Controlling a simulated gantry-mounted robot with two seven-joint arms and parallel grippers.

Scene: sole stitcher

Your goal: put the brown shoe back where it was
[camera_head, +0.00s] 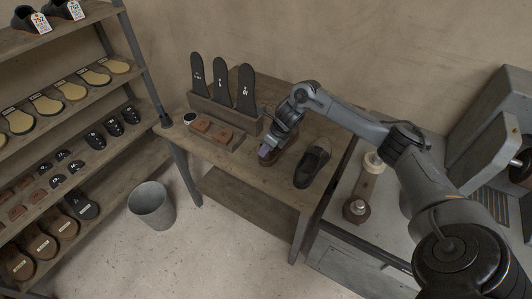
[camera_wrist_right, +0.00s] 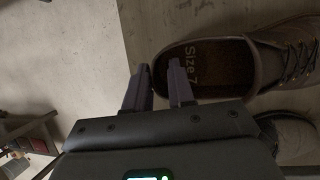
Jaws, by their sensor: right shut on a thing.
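The brown shoe (camera_wrist_right: 280,62) fills the upper right of the right wrist view, its opening facing the camera and "Size 7" on its insole. My right gripper (camera_wrist_right: 160,82) is shut on the rim at its heel end, one finger on each side of the wall. In the head view the brown shoe (camera_head: 271,160) is at the wooden table, mostly hidden by my right gripper (camera_head: 266,152). I cannot tell whether its sole touches the tabletop. A black shoe (camera_head: 312,167) stands to its right on the table. My left gripper is not in view.
A wooden holder (camera_head: 225,115) with upright black insoles stands behind a small tray of brown pieces (camera_head: 212,130) on the table. Shelves with soles and shoes (camera_head: 70,90) are at the left. A bucket (camera_head: 152,206) is on the floor. A grey machine (camera_head: 480,130) stands right.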

